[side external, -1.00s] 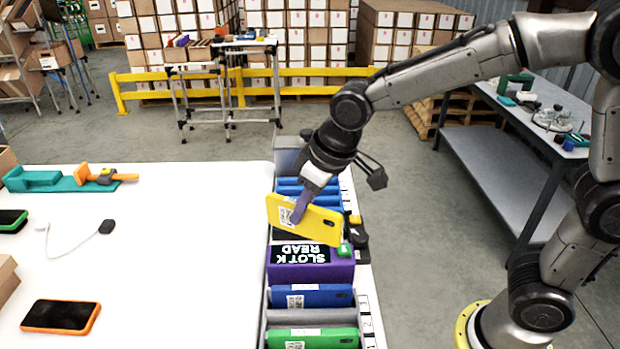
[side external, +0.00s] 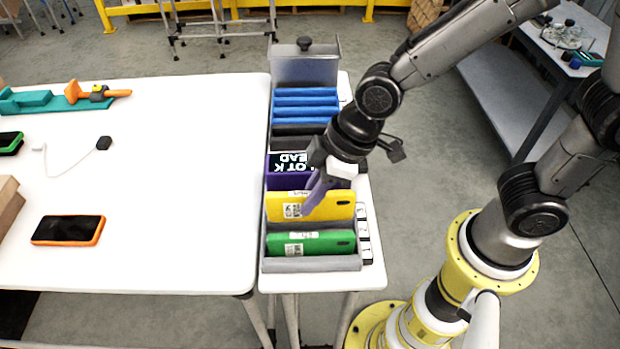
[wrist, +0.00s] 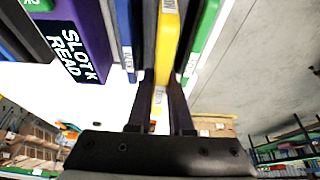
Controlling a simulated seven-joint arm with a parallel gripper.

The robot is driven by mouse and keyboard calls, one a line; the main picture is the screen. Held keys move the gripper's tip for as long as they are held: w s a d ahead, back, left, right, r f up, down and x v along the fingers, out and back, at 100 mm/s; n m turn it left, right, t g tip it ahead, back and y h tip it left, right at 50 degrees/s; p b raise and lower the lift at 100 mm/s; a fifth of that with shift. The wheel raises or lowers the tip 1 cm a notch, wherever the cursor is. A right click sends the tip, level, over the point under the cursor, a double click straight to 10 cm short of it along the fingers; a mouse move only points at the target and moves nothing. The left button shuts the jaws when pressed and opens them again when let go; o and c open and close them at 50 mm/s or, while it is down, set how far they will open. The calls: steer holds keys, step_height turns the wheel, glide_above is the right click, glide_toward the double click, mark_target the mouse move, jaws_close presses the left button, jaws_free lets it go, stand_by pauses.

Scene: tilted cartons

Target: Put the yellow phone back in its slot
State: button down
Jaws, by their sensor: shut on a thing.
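The yellow phone (side external: 340,205) stands on edge at the rack (side external: 312,265), between the purple block (side external: 337,182) and the green phone (side external: 305,243). My gripper (side external: 309,203) is shut on the yellow phone near its label. In the wrist view the yellow phone (wrist: 167,45) lies between both fingers, with a blue phone (wrist: 124,35) on the left and the green phone (wrist: 203,40) on the right. The blue phone is hidden behind the yellow one in the side view. The yellow phone's lower edge and its depth in the slot cannot be told.
Several blue items (side external: 305,105) stand at the rack's far end. The purple block carries a black sign reading "SLOT K READ". An orange-edged phone (side external: 68,230) lies on the white table (side external: 190,200), which is mostly clear near the rack.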

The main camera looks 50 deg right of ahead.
mark_target(309, 218)
steer(key=shift+f, duration=2.45)
steer(key=shift+f, duration=0.3)
steer(key=c, duration=0.8)
jaws_free()
steer(key=shift+o, duration=0.2)
steer(key=v, duration=1.3)
steer(key=shift+s+d+r, duration=0.1)
steer(key=shift+d+r, duration=0.05)
steer(key=shift+r, duration=0.2)
